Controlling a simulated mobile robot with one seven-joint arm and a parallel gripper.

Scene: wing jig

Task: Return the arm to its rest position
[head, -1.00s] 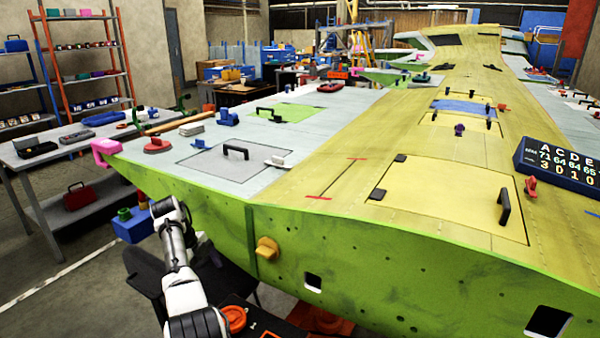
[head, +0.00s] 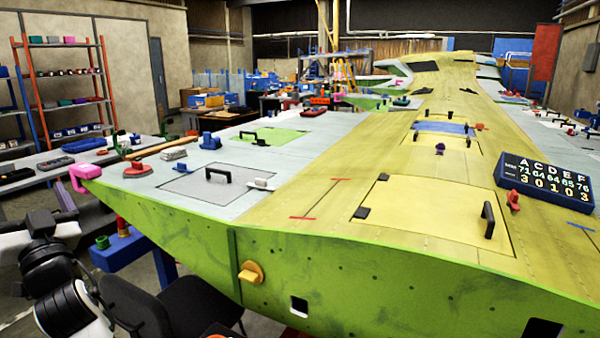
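My arm, with white and dark links, shows at the lower left of the head view, beside the near left corner of the green-edged wing (head: 370,275). Its links run up from the bottom edge and reach the left edge of the picture. I cannot make out my gripper or its fingertips among the visible parts. Nothing held can be seen. The visible links are apart from the wing in the picture.
A pink clamp (head: 82,175) sits on the wing's left corner. A blue stand (head: 122,248) and a black chair (head: 175,305) are close to my arm. A grey workbench (head: 50,165) stands at left. A number board (head: 545,182) lies on the wing at right.

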